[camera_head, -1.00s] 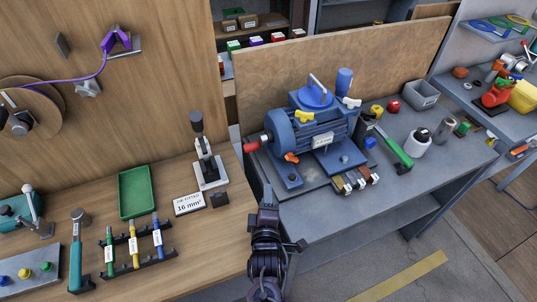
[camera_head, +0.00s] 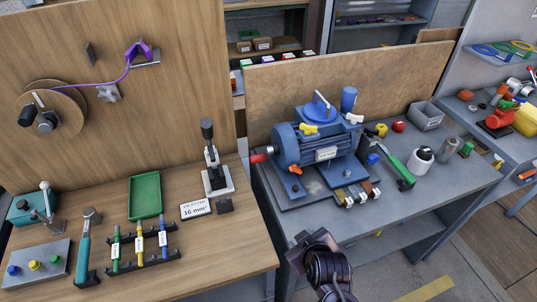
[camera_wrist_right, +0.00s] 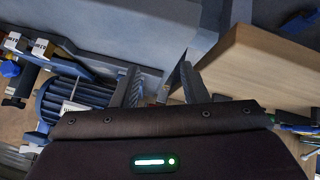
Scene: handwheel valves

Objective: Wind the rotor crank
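The rotor crank, with a red grip (camera_head: 260,157), sticks out from the left end of the blue motor (camera_head: 312,147) on the grey bench. The motor's ribbed housing also shows at the left of the right wrist view (camera_wrist_right: 80,88). My right gripper (camera_head: 307,244) is in front of the bench, below and to the right of the crank, and apart from it. In the right wrist view its two fingers (camera_wrist_right: 160,86) are spread with nothing between them. I cannot make out the crank in that view. My left gripper is not in view.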

